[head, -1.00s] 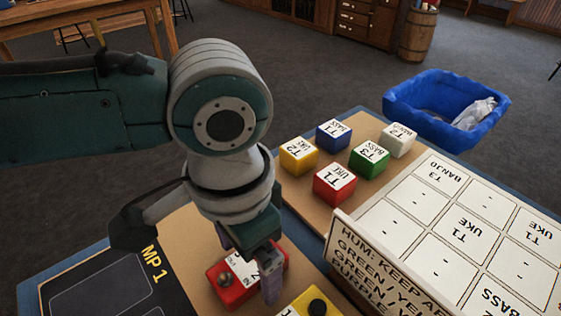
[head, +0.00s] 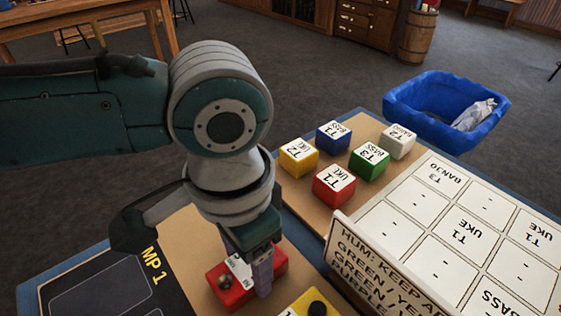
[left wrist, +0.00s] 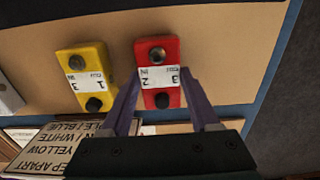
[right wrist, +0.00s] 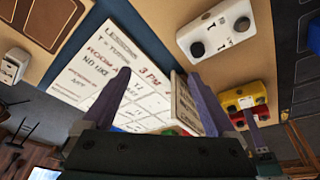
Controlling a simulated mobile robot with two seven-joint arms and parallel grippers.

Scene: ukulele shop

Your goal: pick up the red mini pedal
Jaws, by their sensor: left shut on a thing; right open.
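The red mini pedal (head: 223,293) lies on the brown board, with a white label and a knob on top. My left gripper (head: 249,270) comes down from above and is shut on it, a finger on each long side; its fingers hide part of the pedal. In the left wrist view the red pedal (left wrist: 160,51) shows between the purple fingers (left wrist: 161,100). The right wrist view shows the red pedal partly (right wrist: 260,113) behind the yellow pedal. My right gripper (right wrist: 160,95) is open with nothing between its fingers.
A yellow pedal (left wrist: 85,62) stands close beside the red one. A white pedal (right wrist: 215,28) lies further along. A lettered sign (head: 375,262) and a white grid card (head: 455,225) are to the right. Several labelled cubes (head: 334,186) stand behind. A blue bin (head: 405,105) is beyond the table.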

